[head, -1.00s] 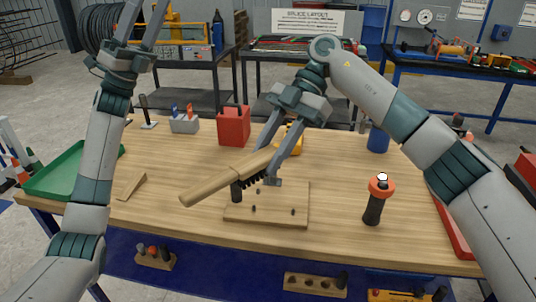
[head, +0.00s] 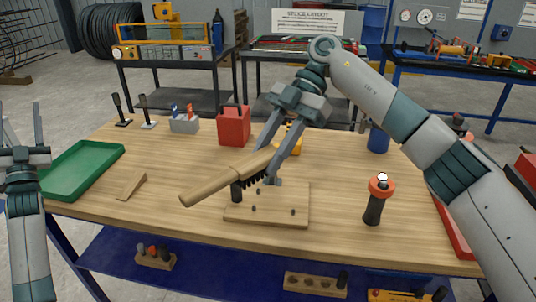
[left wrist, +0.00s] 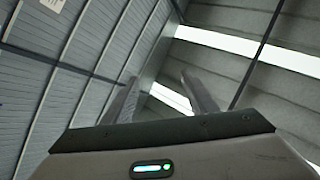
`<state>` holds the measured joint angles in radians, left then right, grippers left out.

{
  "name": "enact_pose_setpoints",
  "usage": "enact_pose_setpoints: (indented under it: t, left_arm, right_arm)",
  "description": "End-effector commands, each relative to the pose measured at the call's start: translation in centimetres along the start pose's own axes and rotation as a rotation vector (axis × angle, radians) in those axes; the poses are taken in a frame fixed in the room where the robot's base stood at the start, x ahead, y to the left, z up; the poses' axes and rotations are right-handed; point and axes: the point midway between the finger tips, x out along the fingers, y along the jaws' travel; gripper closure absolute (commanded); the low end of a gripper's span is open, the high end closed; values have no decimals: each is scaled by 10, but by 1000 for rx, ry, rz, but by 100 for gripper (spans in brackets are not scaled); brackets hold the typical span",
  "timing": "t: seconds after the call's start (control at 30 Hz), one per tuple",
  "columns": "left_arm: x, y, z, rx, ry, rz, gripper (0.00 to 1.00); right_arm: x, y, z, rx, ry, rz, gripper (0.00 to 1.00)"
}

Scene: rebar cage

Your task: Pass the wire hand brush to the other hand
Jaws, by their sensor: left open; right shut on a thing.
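The wire hand brush (head: 215,181) has a long wooden handle and dark bristles facing down. My right gripper (head: 274,165) is shut on the brush near its bristle end and holds it over the wooden block on the table. The handle points to the left and slightly down, its end free. My left gripper (head: 22,125) is at the left edge, beside the table, fingers pointing up, open and empty, well apart from the brush. In the left wrist view its two fingers (left wrist: 155,97) stand apart against the roof.
A wooden block with pegs (head: 265,212) lies under the brush. A green tray (head: 62,190), wooden wedge (head: 131,187), red box (head: 234,126) and orange-topped black tool (head: 376,200) stand around it. The table front between tray and block is mostly clear.

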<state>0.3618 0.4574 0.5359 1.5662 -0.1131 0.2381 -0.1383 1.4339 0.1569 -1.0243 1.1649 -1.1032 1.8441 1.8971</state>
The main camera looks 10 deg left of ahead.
Motion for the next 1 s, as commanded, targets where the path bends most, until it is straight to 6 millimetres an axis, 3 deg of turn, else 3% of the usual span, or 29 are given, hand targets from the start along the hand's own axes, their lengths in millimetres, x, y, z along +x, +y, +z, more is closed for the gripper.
enact_pose_setpoints:
  t: [0.03, 0.1, 0.5, 0.9, 1.0]
  left_arm:
    - [-23, 4, 18, -9, -39, 16, 47]
    - [-49, 19, 30, -5, -63, 45, 47]
    - [-207, 96, 70, 54, -157, 235, 47]
    - [-365, 182, 56, 100, -170, 459, 47]
    - [-401, 208, 63, 66, -221, 513, 47]
  right_arm:
    - [0, 0, 0, -1, 0, 0, 94]
    - [0, 0, 0, 0, 0, 0, 94]
    - [0, 0, 0, 0, 0, 0, 94]
    - [0, 0, 0, 0, 0, 0, 94]
    - [0, 0, 0, 0, 0, 0, 94]
